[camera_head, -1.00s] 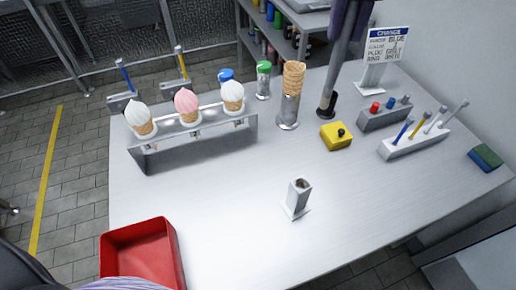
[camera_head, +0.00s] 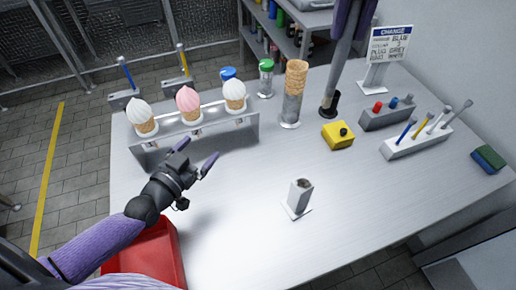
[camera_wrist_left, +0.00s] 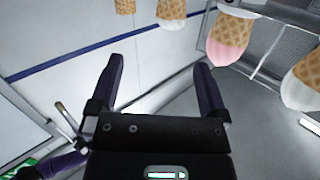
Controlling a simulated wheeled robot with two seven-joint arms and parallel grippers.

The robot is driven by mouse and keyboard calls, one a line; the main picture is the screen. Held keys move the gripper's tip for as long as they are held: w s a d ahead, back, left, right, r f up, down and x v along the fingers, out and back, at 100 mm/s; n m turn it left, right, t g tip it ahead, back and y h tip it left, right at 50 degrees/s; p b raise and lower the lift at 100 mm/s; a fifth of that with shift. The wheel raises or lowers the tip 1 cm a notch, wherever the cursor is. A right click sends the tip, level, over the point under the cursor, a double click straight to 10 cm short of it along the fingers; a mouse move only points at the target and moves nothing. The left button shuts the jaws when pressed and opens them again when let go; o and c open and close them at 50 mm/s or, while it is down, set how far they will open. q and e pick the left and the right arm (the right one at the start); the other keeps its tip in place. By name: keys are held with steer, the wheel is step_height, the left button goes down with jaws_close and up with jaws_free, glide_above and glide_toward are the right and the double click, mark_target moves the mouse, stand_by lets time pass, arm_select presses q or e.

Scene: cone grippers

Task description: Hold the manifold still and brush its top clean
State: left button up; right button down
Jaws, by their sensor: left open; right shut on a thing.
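The small upright metal block (camera_head: 299,195), taken as the manifold, stands on a flat base at the table's front middle. Its top is dark and looks soiled. My left gripper (camera_head: 197,154) is open and empty, well left of the block, near the cone holder. Its two spread fingers fill the middle of the left wrist view (camera_wrist_left: 158,80).
A metal holder (camera_head: 225,139) with ice cream cones stands behind my left gripper. A red bin (camera_head: 170,250) lies below the left arm. Table around the block is clear.

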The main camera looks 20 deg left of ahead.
mark_target(296, 190)
arm_select(q)
steer(key=s+d+f+m+g+h, duration=0.1)
steer(key=s+d+m+g+h, duration=0.2)
steer(key=d, duration=0.5)
steer(key=s+d+f+m+g+h, duration=0.1)
steer(key=s+d+m+g+h, duration=0.2)
steer(key=d, duration=0.5)
steer(key=shift+n+h, duration=0.3)
steer(key=shift+h, duration=0.1)
steer(key=x, duration=1.1)
steer(key=shift+d+f, duration=0.25)
steer(key=shift+f, duration=0.15)
steer(key=shift+c, duration=0.4)
jaws_close()
steer(key=c, duration=0.6)
jaws_free()
steer(key=shift+c, duration=0.2)
jaws_close()
